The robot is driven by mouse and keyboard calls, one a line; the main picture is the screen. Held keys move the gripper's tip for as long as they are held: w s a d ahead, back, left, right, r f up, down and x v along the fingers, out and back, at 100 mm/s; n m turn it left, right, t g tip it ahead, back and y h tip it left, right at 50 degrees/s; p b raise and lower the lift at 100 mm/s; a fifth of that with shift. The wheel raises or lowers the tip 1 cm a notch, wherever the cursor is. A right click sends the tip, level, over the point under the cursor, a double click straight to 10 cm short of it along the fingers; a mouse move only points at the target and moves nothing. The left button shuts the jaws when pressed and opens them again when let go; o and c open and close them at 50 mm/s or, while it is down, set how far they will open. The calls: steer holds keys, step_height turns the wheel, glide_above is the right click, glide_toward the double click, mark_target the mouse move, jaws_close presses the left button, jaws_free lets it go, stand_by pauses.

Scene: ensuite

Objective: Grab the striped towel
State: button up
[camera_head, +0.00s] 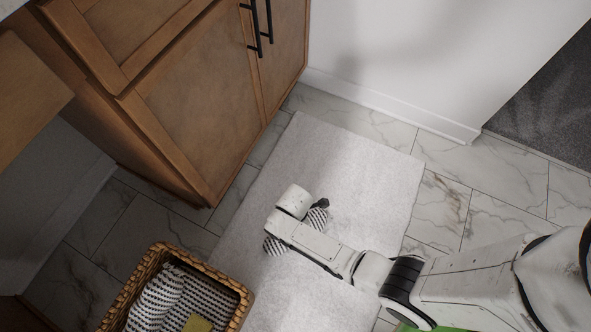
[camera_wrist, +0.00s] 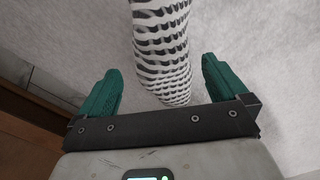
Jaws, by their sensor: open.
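A black-and-white striped towel (camera_wrist: 160,45) lies on the white bath mat, between and beyond my fingers in the wrist view. In the head view parts of this towel (camera_head: 317,217) show on both sides of my wrist, which covers its middle. My gripper (camera_wrist: 155,80) is open, with one green finger on each side of the towel. Gaps show between the towel and both fingers. The fingertips are hidden under my arm in the head view. More striped cloth (camera_head: 165,297) lies in a wicker basket.
The wicker basket (camera_head: 240,306) stands at the lower left by the white mat (camera_head: 360,170), with a yellowish item (camera_head: 197,324) in it. A wooden cabinet (camera_head: 200,85) with black handles stands at the upper left. A white wall (camera_head: 430,50) is behind. Marble tile lies bare at the right.

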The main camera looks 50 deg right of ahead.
steer(key=f+b, duration=0.2)
steer(key=f, duration=0.1)
steer(key=f+b, duration=0.1)
steer(key=f, duration=0.1)
steer(key=shift+s+a+b, duration=0.1)
steer(key=shift+s+b, duration=0.15)
steer(key=shift+b, duration=0.15)
steer(key=shift+r, duration=0.1)
steer(key=c, duration=1)
steer(key=shift+c, duration=0.4)
steer(key=shift+r, duration=0.1)
